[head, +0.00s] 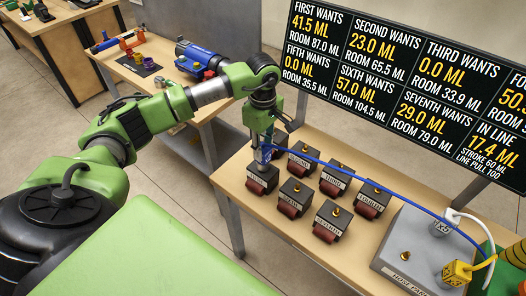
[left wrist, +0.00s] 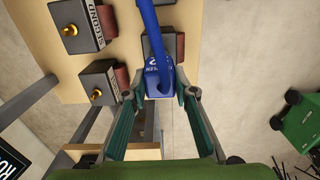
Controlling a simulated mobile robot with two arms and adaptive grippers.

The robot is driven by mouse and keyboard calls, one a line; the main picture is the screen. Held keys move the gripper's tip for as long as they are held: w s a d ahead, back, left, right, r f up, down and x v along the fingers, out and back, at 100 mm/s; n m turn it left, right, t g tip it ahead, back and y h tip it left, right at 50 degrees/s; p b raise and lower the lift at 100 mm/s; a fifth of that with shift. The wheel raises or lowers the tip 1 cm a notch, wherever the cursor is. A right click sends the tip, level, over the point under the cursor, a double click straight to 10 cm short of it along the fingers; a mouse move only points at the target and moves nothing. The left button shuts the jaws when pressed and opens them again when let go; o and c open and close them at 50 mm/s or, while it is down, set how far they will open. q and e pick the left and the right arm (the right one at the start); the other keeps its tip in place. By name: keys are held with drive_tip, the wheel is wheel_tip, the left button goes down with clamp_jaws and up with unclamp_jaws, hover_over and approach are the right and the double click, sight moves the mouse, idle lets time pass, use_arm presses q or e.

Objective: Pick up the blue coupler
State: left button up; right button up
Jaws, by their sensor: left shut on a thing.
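The blue coupler (left wrist: 158,82) is at the end of a blue hose (head: 350,176) that runs right to the grey panel. My left gripper (left wrist: 158,95) is shut on the coupler, with a finger on each side of it. In the head view the left gripper (head: 264,150) points down over the row of black blocks at the table's left end, and the coupler is mostly hidden by the fingers there. A black block (head: 262,180) is just below the gripper; I cannot tell whether the coupler touches it. My right gripper is not in view.
Several black blocks with brass fittings, such as one labelled second (left wrist: 85,22), stand close by on the wooden table (head: 262,222). The grey panel (head: 412,250) carries a white coupler (head: 452,217) and a yellow coupler (head: 457,272). A sign board (head: 410,75) stands behind.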

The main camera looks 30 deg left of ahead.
use_arm(q)
wheel_tip(320, 180, up, 2)
drive_tip(key=shift+w+b, duration=0.1)
drive_tip(key=shift+b, duration=0.8)
drive_tip(key=s+d+r+b, duration=0.3)
drive_tip(key=s+d+r, duration=0.3)
drive_tip(key=s+r, duration=0.4)
drive_tip(key=s, duration=0.2)
drive_tip(key=shift+s+d+r+b, duration=0.15)
drive_tip(key=shift+s+d+b, duration=0.15)
drive_tip(key=shift+s+b, duration=0.05)
drive_tip(key=shift+w, duration=0.15)
